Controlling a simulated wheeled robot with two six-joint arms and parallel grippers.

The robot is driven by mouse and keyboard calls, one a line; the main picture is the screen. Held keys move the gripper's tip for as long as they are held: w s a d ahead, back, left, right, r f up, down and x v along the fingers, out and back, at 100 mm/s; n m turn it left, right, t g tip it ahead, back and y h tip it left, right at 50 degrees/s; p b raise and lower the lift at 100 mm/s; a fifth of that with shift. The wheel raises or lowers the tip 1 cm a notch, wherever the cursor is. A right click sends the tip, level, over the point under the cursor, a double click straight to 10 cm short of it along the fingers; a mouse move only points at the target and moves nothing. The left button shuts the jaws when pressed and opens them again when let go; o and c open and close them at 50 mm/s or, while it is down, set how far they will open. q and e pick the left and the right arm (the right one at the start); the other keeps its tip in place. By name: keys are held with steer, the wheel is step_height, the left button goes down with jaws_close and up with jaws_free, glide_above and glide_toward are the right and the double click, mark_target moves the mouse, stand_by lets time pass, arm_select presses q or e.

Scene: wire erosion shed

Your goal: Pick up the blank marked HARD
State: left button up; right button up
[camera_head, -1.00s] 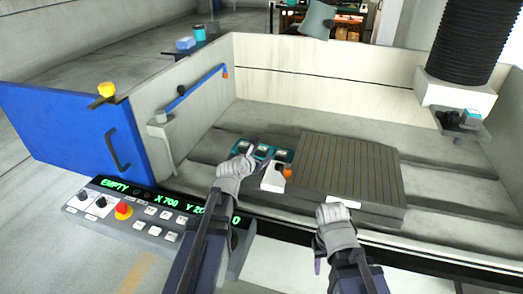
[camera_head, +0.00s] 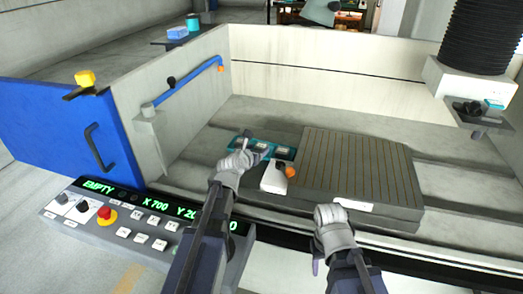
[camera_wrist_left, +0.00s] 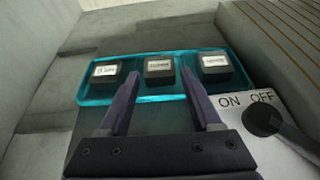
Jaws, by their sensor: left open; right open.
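Three dark blocky blanks with white labels sit in a row in a teal tray (camera_wrist_left: 88,98). In the left wrist view these are the left blank (camera_wrist_left: 106,72), the middle blank (camera_wrist_left: 158,70) and the right blank (camera_wrist_left: 214,67). The label print is too small for me to tell surely which reads HARD. My left gripper (camera_wrist_left: 158,80) is open and empty, its fingers pointing at the middle blank. In the head view the left gripper (camera_head: 244,140) partly covers the tray (camera_head: 285,153). My right gripper (camera_head: 318,256) is open and empty, away from the tray.
A white switch box (camera_wrist_left: 268,120) marked ON and OFF, with a dark knob, stands close right of the tray. A grooved block (camera_head: 358,165) lies further right. The tank's rear wall (camera_head: 330,90) and a control panel (camera_head: 120,220) bound the area.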

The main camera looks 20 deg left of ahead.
mark_target(262, 146)
arm_select(q)
steer(key=shift+b+x, duration=0.95)
steer(key=shift+x, duration=1.7)
steer(key=shift+s, duration=0.1)
steer(key=shift+r, duration=0.1)
jaws_close()
